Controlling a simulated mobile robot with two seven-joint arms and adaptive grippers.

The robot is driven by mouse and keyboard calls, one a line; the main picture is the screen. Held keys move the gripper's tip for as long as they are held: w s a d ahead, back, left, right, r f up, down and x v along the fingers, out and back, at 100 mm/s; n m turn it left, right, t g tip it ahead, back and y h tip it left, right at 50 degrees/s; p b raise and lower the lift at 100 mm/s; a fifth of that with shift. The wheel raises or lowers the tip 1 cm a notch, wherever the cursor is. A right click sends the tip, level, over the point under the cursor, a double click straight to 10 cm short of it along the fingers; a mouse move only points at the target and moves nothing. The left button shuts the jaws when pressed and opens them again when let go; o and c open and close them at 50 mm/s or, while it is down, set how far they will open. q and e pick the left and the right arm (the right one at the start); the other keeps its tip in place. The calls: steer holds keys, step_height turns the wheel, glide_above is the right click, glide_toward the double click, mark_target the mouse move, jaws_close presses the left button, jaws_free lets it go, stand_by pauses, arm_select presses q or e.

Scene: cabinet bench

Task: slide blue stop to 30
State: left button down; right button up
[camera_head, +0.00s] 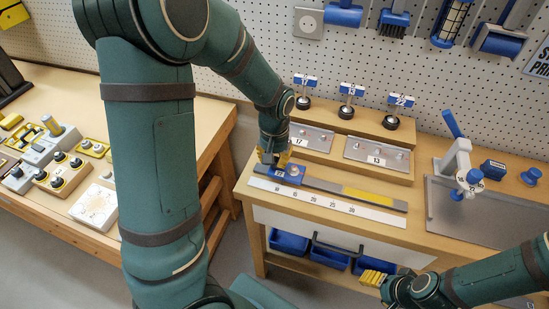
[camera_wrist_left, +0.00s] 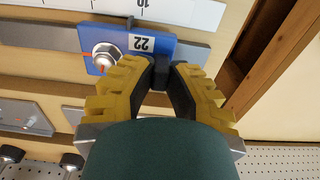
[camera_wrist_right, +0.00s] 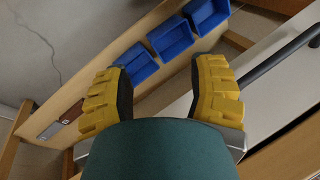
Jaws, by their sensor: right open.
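The blue stop (camera_head: 294,172), with a silver bolt and a label reading 22, sits on the grey rail (camera_head: 330,187) near its left end. It also shows in the left wrist view (camera_wrist_left: 120,47), its black pointer close to the 10 on the white scale (camera_head: 325,204). The 30 is further right on the scale. My left gripper (camera_head: 272,160) is at the stop's left end. In the left wrist view its fingertips (camera_wrist_left: 165,75) are close together around a dark part at the stop. My right gripper (camera_wrist_right: 162,85) is open and empty, in front of the bench.
A drawer handle (camera_head: 337,246) and blue bins (camera_head: 328,257) are below the bench top. A blue-handled clamp (camera_head: 457,157) stands at right.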

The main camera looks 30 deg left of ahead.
arm_select(q)
steer(key=shift+d, duration=0.1)
steer(key=w+d, duration=0.1)
steer(key=d, duration=0.5)
steer(key=w+d+p, duration=0.1)
steer(key=w+d, duration=0.1)
steer(key=d, duration=0.4)
steer(key=w+d+p, duration=0.1)
steer(key=d, duration=0.5)
steer(key=shift+w+d+f, duration=0.1)
steer(key=shift+w+d, duration=0.05)
steer(key=shift+d, duration=0.05)
steer(key=c, duration=0.9)
jaws_free()
steer(key=shift+c, duration=0.2)
step_height(320, 180, up, 12)
